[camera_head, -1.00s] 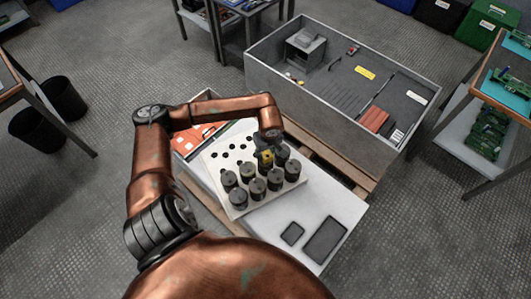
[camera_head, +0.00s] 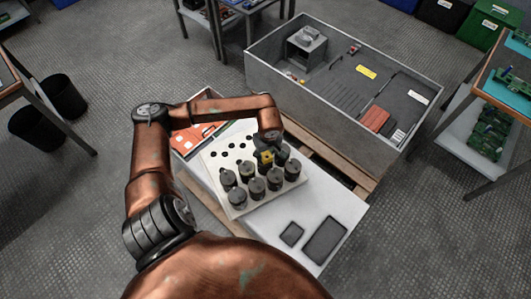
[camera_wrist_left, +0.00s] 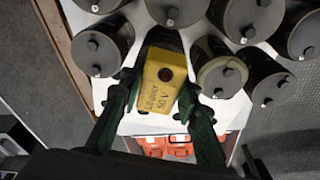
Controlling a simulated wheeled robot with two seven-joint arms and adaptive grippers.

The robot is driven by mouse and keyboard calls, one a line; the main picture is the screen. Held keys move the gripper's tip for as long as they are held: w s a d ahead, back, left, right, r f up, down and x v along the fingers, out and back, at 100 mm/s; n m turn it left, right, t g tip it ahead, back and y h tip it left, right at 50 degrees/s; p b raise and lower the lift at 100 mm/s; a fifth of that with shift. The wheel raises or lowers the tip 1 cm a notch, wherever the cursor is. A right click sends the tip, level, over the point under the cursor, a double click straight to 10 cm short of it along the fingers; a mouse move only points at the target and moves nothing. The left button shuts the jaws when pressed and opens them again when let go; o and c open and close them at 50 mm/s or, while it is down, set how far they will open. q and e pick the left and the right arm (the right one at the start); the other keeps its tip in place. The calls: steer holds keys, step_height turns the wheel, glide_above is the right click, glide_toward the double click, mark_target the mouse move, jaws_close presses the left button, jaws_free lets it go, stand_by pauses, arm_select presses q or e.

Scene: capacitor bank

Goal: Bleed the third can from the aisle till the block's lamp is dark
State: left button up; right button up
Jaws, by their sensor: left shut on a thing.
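My left gripper (camera_head: 266,152) is over the far side of a cluster of dark cylindrical cans (camera_head: 257,188) on a pale board (camera_head: 212,166). It is shut on a yellow block (camera_head: 266,158). In the left wrist view my dark green fingers (camera_wrist_left: 158,100) grip the block (camera_wrist_left: 154,95) from both sides. A round lamp (camera_wrist_left: 165,74) on it looks dull dark red, with no clear glow. The block sits close beside a can (camera_wrist_left: 220,72). Its underside is hidden, so I cannot tell whether it touches any terminals. My right gripper is not in view.
Empty holes (camera_head: 238,146) show in the board's far part. Two dark flat pads (camera_head: 324,240) lie on the white surface to the right. A large grey open case (camera_head: 345,110) stands behind. Red-orange parts (camera_head: 190,139) lie at the left, partly behind my arm.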

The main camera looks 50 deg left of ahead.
arm_select(q)
steer(key=shift+f, duration=0.2)
stand_by(0.6)
steer(key=o, duration=1.3)
steer(key=r, duration=0.4)
steer(key=d+r, duration=0.1)
steer(key=r, duration=0.7)
steer(key=shift+s+d, duration=0.25)
steer(key=shift+d, duration=0.05)
